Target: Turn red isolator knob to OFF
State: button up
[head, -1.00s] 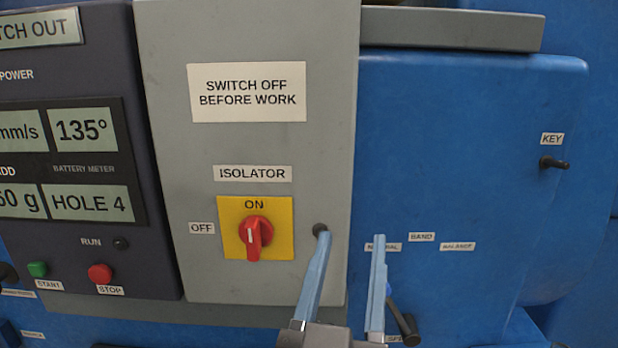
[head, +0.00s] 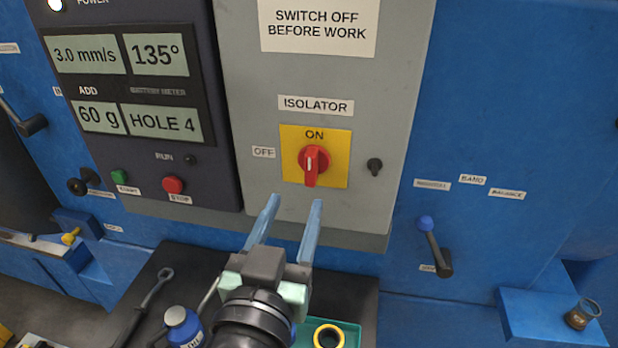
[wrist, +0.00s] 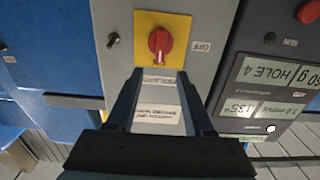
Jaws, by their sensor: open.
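The red isolator knob (head: 313,162) sits on a yellow plate (head: 336,177) on the grey box, with ON printed above it and an OFF label (head: 264,153) to its left. Its grip bar stands about upright, with a white line on it. My gripper (head: 296,203) is open and empty, its two blue fingers pointing at the box just below the plate and apart from the knob. In the wrist view the picture is turned over; the knob (wrist: 159,41) shows beyond and between the fingertips (wrist: 159,74), with the OFF label (wrist: 200,47) at right.
A black latch (head: 375,165) sticks out right of the plate. Left is a dark panel with displays, a green START button (head: 119,176) and a red STOP button (head: 173,184).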

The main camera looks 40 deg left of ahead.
aim_at(310, 165)
jog(key=x, duration=0.9)
jog(key=shift+r+p, duration=0.15)
jog(key=shift+p, duration=0.2)
jog(key=shift+w+a, duration=0.35)
jog(key=shift+w, duration=0.15)
grip_shut()
